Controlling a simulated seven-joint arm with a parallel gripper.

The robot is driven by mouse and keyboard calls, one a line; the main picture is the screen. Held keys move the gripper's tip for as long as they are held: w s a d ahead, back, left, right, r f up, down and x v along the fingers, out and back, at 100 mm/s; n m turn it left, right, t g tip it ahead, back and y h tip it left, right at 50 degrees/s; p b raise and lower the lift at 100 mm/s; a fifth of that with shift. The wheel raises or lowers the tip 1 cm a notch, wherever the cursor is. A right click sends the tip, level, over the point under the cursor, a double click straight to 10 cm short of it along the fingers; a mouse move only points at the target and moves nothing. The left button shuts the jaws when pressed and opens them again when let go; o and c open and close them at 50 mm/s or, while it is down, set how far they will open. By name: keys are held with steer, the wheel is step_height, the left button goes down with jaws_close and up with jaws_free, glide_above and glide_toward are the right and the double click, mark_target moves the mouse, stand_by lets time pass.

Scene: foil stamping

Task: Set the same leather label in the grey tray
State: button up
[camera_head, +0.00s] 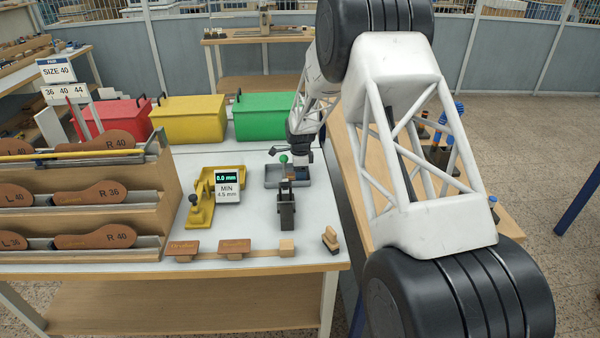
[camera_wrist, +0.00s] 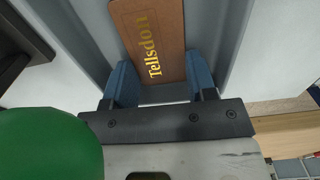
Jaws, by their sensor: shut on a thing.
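The leather label (camera_wrist: 150,38) is brown with gold lettering "Tellsdon" and shows in the wrist view. My gripper (camera_wrist: 165,85) has its blue fingers on either side of the label's near end and is shut on it. Grey surfaces with raised sides, apparently the grey tray (camera_wrist: 218,30), lie around the label. I cannot tell whether the label touches the tray floor. In the head view, my gripper (camera_head: 303,157) is low over the grey tray (camera_head: 274,182) on the white table, and the label there is mostly hidden.
A green ball knob (camera_head: 283,158) stands close beside my gripper and fills the lower left of the wrist view. A dark upright device (camera_head: 286,208) stands in front of the tray. A yellow gauge (camera_head: 200,200) is to the left. Red, yellow and green boxes (camera_head: 262,118) stand behind.

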steer(key=shift+f, duration=0.2)
steer(key=o, duration=1)
steer(key=shift+s+f, duration=0.1)
steer(key=shift+f, duration=0.1)
steer(key=shift+c, duration=0.2)
steer(key=shift+f, duration=0.15)
steer(key=shift+s, duration=0.1)
step_height(320, 180, up, 13)
steer(key=shift+w+r, duration=0.2)
